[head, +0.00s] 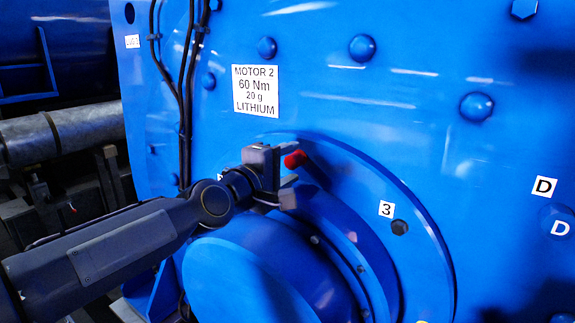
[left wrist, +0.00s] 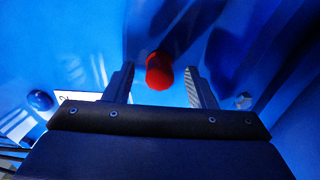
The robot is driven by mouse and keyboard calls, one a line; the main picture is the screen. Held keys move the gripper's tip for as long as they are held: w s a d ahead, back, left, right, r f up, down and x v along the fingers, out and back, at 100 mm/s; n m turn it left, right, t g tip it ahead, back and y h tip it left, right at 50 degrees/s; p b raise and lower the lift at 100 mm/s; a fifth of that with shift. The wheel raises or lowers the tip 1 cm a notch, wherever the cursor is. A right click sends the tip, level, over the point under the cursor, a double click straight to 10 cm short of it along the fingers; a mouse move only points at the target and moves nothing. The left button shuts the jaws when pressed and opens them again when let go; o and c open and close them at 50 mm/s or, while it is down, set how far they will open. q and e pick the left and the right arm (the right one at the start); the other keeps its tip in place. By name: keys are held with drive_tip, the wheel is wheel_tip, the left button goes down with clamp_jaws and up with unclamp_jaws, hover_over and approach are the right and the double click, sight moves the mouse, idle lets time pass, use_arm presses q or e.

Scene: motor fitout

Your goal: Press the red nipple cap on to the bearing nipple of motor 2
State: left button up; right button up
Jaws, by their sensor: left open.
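The red nipple cap (head: 294,159) shows at the bearing housing of motor 2, below the motor's white label (head: 255,91). It also shows in the left wrist view (left wrist: 159,71), between and slightly beyond the fingertips. My left gripper (head: 287,176) is open, with its fingers on either side of the cap and a gap visible at each side in the wrist view. The bearing nipple itself is hidden, so I cannot tell how the cap sits on it. My right gripper is not in view.
The blue motor end face fills most of the head view, with bolt heads (head: 362,47) standing out from it. A round blue cover (head: 245,275) bulges below my gripper. Black cables (head: 185,90) run down the left.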

use_arm(q)
drive_tip(key=b+v, duration=0.3)
drive_tip(key=v, duration=0.4)
drive_tip(key=shift+f, duration=0.1)
drive_tip(key=shift+s+a, duration=0.25)
drive_tip(key=shift+s, duration=0.1)
